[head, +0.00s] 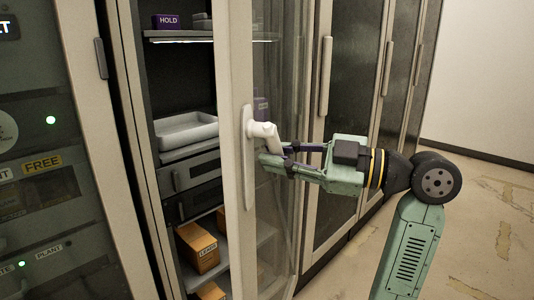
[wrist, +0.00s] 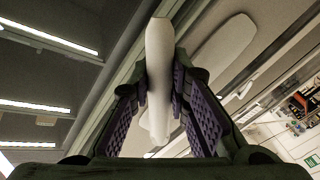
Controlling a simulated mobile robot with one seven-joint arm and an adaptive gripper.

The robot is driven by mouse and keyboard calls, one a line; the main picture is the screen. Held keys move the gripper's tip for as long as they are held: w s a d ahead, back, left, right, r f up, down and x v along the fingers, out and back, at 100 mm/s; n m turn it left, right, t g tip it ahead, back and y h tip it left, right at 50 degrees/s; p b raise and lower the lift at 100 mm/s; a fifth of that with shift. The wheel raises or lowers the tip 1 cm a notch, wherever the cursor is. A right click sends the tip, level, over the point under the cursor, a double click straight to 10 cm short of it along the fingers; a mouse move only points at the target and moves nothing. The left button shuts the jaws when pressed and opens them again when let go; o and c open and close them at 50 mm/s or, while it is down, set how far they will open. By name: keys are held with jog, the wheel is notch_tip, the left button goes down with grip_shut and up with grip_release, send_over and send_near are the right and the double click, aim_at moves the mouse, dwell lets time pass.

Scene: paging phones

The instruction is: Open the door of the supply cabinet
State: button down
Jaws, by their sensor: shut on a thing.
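The supply cabinet (head: 170,75) stands at the left centre of the head view. Its glass door (head: 236,70) with a pale frame stands partly open, and the shelves show through the gap on its left. A white handle (head: 263,131) sticks out from a plate on the door frame. My gripper (head: 270,155) is at the handle, with its fingers closed around it. In the wrist view the white handle (wrist: 159,75) lies between the purple-padded fingers (wrist: 178,105). The finger contact is partly hidden in the head view.
Inside are a purple HOLD box (head: 168,21), a white tray (head: 186,131) and orange boxes (head: 197,247) on shelves. Dark-panelled cabinets (head: 350,75) with long handles stand to the right. A dark rack (head: 45,150) stands at left. Open floor (head: 480,200) lies at right.

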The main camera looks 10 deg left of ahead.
jog(key=shift+d, duration=0.25)
jog(key=shift+n+g, duration=0.6)
jog(key=shift+g, duration=0.3)
jog(key=shift+s+d+p, duration=0.2)
jog(key=shift+d+p, duration=0.2)
jog(key=shift+d, duration=2.4)
jog(key=shift+d+r, duration=0.1)
jog(key=shift+d+n+g+p, duration=0.4)
jog(key=shift+d+g, duration=0.15)
jog(key=shift+d, duration=0.8)
jog(key=shift+d+n+g+p, duration=0.35)
jog(key=shift+d+g, duration=0.2)
jog(key=shift+d, duration=0.8)
grip_release()
